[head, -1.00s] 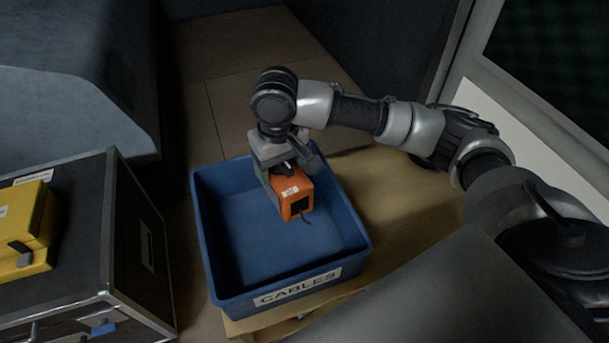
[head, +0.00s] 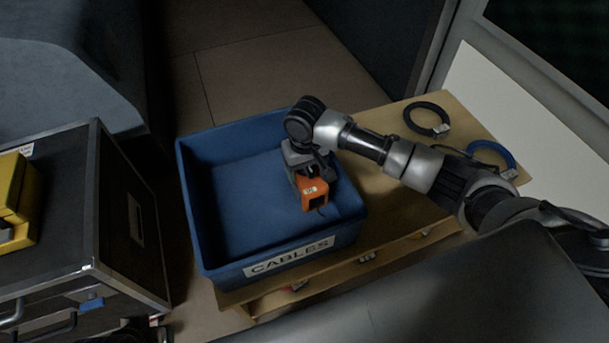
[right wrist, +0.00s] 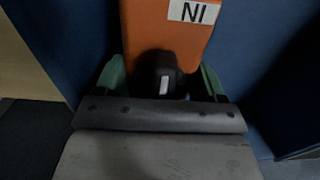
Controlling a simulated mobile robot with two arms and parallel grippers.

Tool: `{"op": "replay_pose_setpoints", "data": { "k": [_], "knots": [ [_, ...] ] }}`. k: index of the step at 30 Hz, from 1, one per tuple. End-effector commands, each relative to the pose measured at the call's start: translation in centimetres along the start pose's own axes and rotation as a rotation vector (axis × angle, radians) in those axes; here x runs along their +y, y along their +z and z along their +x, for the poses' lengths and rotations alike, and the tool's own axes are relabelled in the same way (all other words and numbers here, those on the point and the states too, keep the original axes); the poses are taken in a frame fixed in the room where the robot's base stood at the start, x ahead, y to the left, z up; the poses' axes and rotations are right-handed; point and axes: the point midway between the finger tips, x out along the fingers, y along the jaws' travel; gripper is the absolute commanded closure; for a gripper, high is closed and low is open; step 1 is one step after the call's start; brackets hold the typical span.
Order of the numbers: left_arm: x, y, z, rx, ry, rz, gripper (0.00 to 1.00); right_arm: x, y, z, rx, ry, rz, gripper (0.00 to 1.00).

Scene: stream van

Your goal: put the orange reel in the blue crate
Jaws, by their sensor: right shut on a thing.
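The orange reel (head: 313,194) is in the grasp of my right gripper (head: 308,176), in the right part of the blue crate (head: 190,205). The crate bears a "CABLES" label on its front wall. In the right wrist view the orange reel (right wrist: 165,30) with a white label lies between the green fingers of my right gripper (right wrist: 160,80), and blue crate wall (right wrist: 265,60) shows beside it. I cannot tell whether the reel touches the crate floor. My left gripper is not in view.
The crate stands on a wooden bench (head: 390,205). A black cable coil (head: 408,115) and a blue cable coil (head: 511,158) lie on it to the right. A black flight case (head: 125,220) with a yellow box (head: 18,205) on top stands at the left.

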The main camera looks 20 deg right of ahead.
Motion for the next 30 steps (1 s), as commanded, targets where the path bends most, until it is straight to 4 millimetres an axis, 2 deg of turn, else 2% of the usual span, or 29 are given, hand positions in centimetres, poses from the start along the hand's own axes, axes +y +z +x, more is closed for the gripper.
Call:
{"op": "replay_pose_setpoints", "data": {
  "k": [1, 4, 16, 17, 18, 27, 30],
  "knots": [
    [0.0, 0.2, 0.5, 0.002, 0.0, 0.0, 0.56, 0.0, 0.0, 1.1, -0.001, 0.0, -0.001, 0.71],
    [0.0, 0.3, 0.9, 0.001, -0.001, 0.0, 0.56, 0.0, 0.0, 2.4, -0.001, 0.0, 0.0, 0.71],
    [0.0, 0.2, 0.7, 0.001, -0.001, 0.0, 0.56, -0.1, 0.0, 2.7, 0.0, -0.001, -0.001, 0.71],
    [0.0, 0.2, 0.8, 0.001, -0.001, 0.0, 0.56, 0.0, 0.0, 2.8, -0.001, -0.001, -0.001, 0.25],
    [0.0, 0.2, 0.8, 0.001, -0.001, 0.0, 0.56, 0.0, 0.0, 2.8, -0.001, -0.001, -0.001, 0.19],
    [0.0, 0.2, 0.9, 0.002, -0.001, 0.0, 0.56, 0.0, 0.0, 2.7, 0.0, 0.0, -0.001, 0.19],
    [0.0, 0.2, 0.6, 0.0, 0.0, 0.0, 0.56, 0.0, 0.0, 1.7, 0.001, 0.0, 0.0, 0.19]
  ]
}}
